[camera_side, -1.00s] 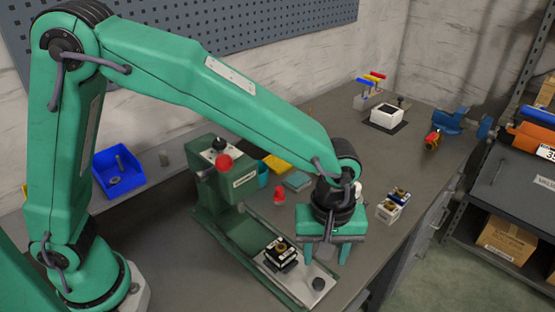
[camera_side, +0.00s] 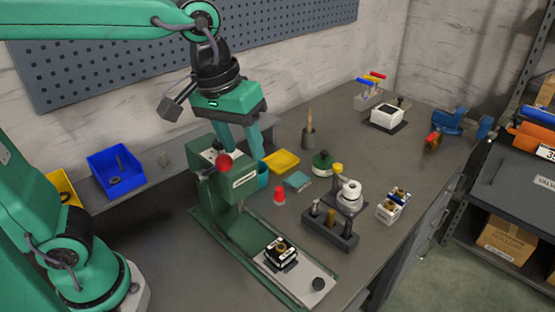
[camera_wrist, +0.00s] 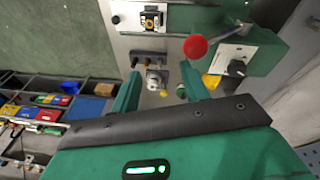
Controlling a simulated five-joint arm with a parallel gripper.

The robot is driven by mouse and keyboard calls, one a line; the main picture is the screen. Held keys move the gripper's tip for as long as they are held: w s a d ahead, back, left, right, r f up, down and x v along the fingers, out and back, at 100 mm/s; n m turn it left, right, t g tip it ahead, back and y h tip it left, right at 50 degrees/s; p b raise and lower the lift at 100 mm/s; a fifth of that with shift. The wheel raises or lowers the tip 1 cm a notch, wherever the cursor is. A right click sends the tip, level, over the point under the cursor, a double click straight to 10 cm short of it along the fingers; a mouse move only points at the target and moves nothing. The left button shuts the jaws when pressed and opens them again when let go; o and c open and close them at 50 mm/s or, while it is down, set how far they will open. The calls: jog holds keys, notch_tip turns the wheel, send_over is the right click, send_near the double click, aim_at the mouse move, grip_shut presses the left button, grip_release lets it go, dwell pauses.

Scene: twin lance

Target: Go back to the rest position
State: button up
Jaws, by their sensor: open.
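My gripper (camera_side: 238,138) is raised above the back of the bench, behind the green machine (camera_side: 216,178) with the red knob. Its two green fingers point down and stand apart with nothing between them. In the wrist view my gripper (camera_wrist: 160,92) shows both fingers spread, with the machine's red knob (camera_wrist: 195,47) beyond them. The lower ends of the fingers are partly hidden behind the machine in the side view.
A black block with a brass top (camera_side: 281,252) sits on the machine's plate. A dark holder (camera_side: 330,232), white spool (camera_side: 350,190), yellow tray (camera_side: 281,161) and blue bin (camera_side: 115,170) stand on the bench. A perforated panel (camera_side: 120,62) is on the wall behind.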

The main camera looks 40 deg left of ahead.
jog(key=s+a+f+m+t+y, duration=0.1)
jog(key=s+a+f, duration=0.4)
jog(key=a, duration=0.6)
jog(key=shift+s+a+m+t, duration=0.35)
jog(key=shift+s+m+t, duration=0.6)
jog(key=shift+t, duration=0.15)
